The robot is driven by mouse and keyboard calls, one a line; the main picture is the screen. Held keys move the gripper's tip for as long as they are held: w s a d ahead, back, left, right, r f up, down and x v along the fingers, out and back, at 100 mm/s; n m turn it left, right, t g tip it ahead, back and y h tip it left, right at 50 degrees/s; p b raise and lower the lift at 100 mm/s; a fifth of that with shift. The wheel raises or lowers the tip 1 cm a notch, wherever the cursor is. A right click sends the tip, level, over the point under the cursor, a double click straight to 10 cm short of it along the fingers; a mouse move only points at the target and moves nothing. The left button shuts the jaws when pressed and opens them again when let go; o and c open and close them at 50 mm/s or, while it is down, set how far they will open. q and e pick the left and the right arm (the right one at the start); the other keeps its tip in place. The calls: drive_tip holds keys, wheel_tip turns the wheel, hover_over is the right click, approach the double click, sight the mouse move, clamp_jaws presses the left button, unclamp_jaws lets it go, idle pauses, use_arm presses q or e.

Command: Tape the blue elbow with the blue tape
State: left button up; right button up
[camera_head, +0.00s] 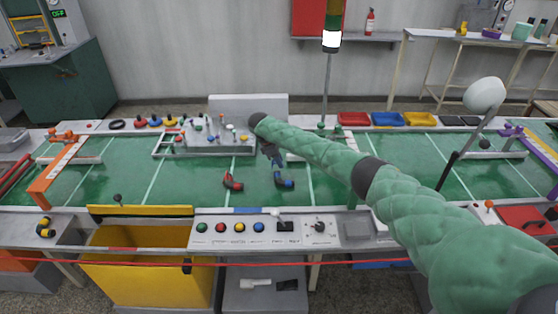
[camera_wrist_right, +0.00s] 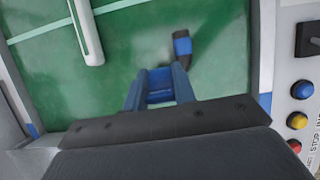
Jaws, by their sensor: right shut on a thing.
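The blue elbow (camera_head: 284,182) lies on the green mat in the head view, a dark bent piece with a blue band. It also shows in the right wrist view (camera_wrist_right: 182,45), just beyond and to the right of my fingertips, with a small gap at the left finger. My right gripper (camera_head: 272,156) is low over the mat, behind the elbow in the head view; its blue fingers show in the wrist view (camera_wrist_right: 160,80). They are shut on a blue piece (camera_wrist_right: 160,96), which looks like the blue tape; its shape is partly hidden. My left gripper is out of view.
A red elbow (camera_head: 232,182) lies left of the blue one. A grey fixture board (camera_head: 215,138) with coloured knobs stands behind. A button panel (camera_head: 262,228) is in front.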

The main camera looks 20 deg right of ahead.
drive_tip(key=shift+r, duration=0.1)
drive_tip(key=shift+f, duration=0.9)
drive_tip(key=shift+f+b, duration=0.15)
drive_tip(key=shift+b, duration=0.15)
drive_tip(key=shift+f, duration=0.65)
drive_tip(key=shift+f+b, duration=0.25)
drive_tip(key=shift+b, duration=0.05)
drive_tip(key=shift+f, duration=0.1)
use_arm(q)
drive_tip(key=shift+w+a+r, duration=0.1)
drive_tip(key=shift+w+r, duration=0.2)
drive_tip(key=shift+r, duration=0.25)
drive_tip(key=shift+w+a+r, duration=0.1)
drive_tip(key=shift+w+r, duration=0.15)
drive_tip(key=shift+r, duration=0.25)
use_arm(e)
drive_tip(key=shift+f, duration=0.2)
